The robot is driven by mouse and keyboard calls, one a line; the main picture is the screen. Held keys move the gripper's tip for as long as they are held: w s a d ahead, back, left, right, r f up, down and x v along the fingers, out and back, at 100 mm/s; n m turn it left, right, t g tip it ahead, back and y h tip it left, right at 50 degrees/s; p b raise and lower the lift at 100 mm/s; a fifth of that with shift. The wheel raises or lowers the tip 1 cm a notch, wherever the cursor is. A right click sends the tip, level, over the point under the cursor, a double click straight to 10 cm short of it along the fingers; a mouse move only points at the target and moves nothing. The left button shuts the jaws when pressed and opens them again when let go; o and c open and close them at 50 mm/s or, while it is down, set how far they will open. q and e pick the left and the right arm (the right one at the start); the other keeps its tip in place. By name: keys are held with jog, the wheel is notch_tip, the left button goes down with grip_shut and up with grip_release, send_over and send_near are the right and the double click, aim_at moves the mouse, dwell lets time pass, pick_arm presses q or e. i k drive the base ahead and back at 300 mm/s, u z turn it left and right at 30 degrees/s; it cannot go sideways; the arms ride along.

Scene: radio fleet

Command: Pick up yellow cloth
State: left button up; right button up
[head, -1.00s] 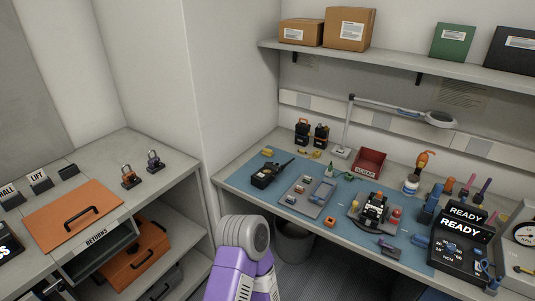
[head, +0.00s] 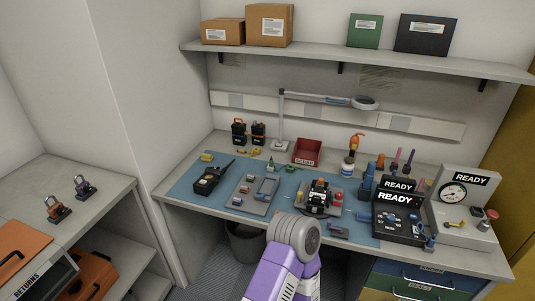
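I cannot make out a yellow cloth for certain. A small yellow item (head: 207,157) lies at the back left corner of the blue mat (head: 185,187) on the workbench, and it is too small to identify. Another yellow item (head: 249,152) lies near the back of the bench, in front of two black-and-orange devices (head: 248,132). Neither of my grippers shows. Part of my purple and grey arm rises from the bottom middle, in front of the bench's front edge.
The bench holds a black radio (head: 210,179), a grey tray (head: 240,200), a red bin (head: 307,151), a magnifier lamp (head: 365,103) and black READY units (head: 399,215). A grey waste bin (head: 246,245) stands below. A side counter (head: 35,180) is at left.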

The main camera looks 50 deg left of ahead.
aim_at(205, 157)
jog(key=z, duration=0.65)
jog(key=i, duration=1.45)
jog(key=u, duration=4)
jog(key=i, duration=0.3)
jog(key=z, duration=0.1)
